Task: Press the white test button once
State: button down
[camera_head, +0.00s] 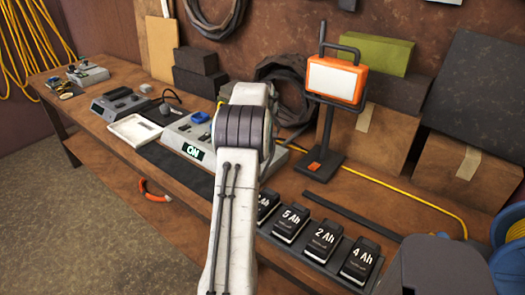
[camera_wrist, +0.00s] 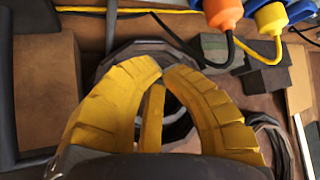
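A grey device (camera_head: 186,134) with a blue knob (camera_head: 200,117) and a lit green "ON" display (camera_head: 193,151) stands on the bench in the head view, partly hidden by my arm. I cannot make out a white test button; it may be behind my arm. Behind the fingers are dark coiled hoses (camera_wrist: 150,48). In the head view my gripper is hidden behind the arm.
A white tray (camera_head: 134,130) and a dark grey device (camera_head: 118,103) lie left of the "ON" device. Battery packs (camera_head: 325,236) stand in a row at the front right. An orange work lamp (camera_head: 335,80) stands behind. Cardboard boxes (camera_head: 467,170) are at the right.

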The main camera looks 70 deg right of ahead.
jog(key=shift+f, duration=0.15)
notch_tip(320, 180, down, 9)
jog(key=b, duration=0.6)
jog(key=shift+r+b, duration=0.2)
jog(key=shift+b, duration=0.2)
jog(key=shift+f, duration=0.15)
dwell(1.4)
jog(key=shift+f+b, duration=0.25)
jog(key=shift+b, duration=0.15)
jog(key=shift+f+b, duration=0.35)
jog(key=shift+f, duration=0.1)
dwell(0.7)
jog(key=shift+r, duration=0.1)
dwell(0.3)
jog(key=shift+r+p, duration=0.65)
jog(key=shift+r, duration=0.1)
jog(key=shift+r, duration=0.1)
jog(key=shift+r+p, duration=1.9)
jog(key=shift+r, duration=0.5)
